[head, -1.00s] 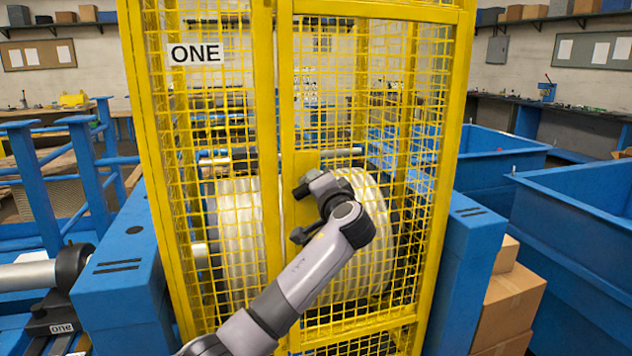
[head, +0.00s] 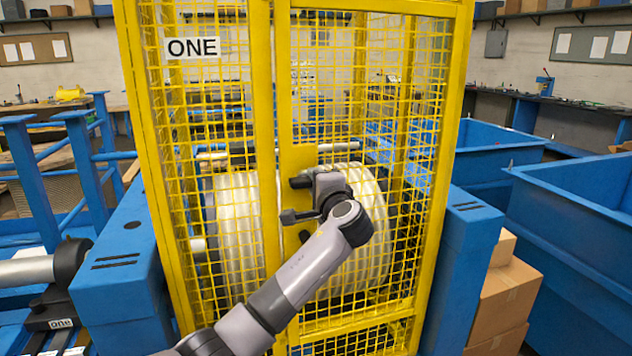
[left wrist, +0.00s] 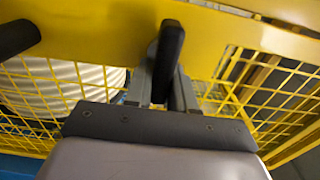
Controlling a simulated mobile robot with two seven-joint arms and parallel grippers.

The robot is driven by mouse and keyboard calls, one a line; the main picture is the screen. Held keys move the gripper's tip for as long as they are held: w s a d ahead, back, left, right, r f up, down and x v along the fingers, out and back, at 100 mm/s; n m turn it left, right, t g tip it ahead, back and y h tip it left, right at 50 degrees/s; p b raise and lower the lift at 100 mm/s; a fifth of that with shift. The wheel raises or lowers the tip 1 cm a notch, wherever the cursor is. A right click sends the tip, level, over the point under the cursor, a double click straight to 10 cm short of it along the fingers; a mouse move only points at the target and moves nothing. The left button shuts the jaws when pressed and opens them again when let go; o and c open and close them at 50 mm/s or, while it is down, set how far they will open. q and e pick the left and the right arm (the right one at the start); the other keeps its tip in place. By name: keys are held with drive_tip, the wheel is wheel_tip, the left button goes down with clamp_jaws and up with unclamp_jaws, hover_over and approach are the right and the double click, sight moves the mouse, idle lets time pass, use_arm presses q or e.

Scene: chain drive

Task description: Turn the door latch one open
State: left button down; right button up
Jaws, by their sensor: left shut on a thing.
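The yellow mesh door (head: 365,13) of the cage marked ONE (head: 193,48) stands in front of me and looks closed. Its dark latch handle (head: 300,182) sits on a yellow plate at the door's left edge. My left gripper (head: 315,184) is at the plate and shut on this handle. In the left wrist view the black handle (left wrist: 169,55) stands between the two grey fingers (left wrist: 163,88). The fingers partly hide the latch in the head view. My right gripper is not in view.
White ribbed drums (head: 238,225) are behind the mesh. Blue housings (head: 120,285) flank the cage on both sides. Cardboard boxes (head: 505,300) and blue bins (head: 575,225) stand at the right. A second dark bar (left wrist: 15,38) shows at the left of the left wrist view.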

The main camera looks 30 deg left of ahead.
use_arm(q)
drive_tip(key=c, duration=1)
unclamp_jaws()
drive_tip(key=shift+c, duration=0.2)
drive_tip(key=b+v, duration=0.1)
drive_tip(key=v, duration=0.6)
drive_tip(key=shift+b, duration=0.3)
drive_tip(key=shift+s, duration=0.1)
